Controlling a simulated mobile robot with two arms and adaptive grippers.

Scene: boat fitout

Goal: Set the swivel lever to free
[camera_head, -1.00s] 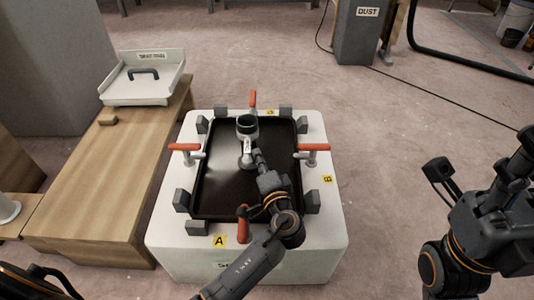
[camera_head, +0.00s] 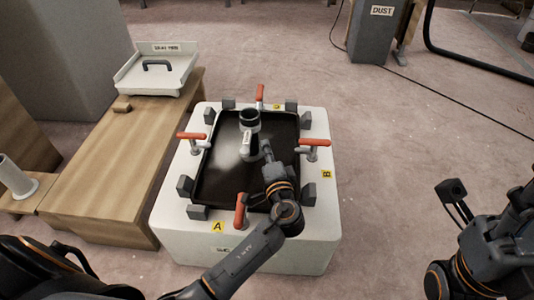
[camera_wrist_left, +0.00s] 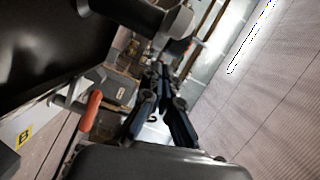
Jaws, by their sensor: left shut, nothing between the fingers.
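A grey post (camera_head: 250,121) with a dark round top stands on a black panel (camera_head: 222,180) set in a white block. A small white label shows on its side. I cannot make out a separate swivel lever on it. My left gripper (camera_head: 265,152) is shut and empty, close to the right of the post's lower part; I cannot tell whether it touches. In the left wrist view its fingers (camera_wrist_left: 160,78) are together, and a grey cylindrical part (camera_wrist_left: 176,22) shows just above the tips.
Red-handled clamps (camera_head: 315,143) and grey blocks ring the panel on the white block (camera_head: 180,235). One red handle (camera_head: 241,210) is close to my left forearm. A wooden bench (camera_head: 120,170) with a white tray (camera_head: 128,85) stands left.

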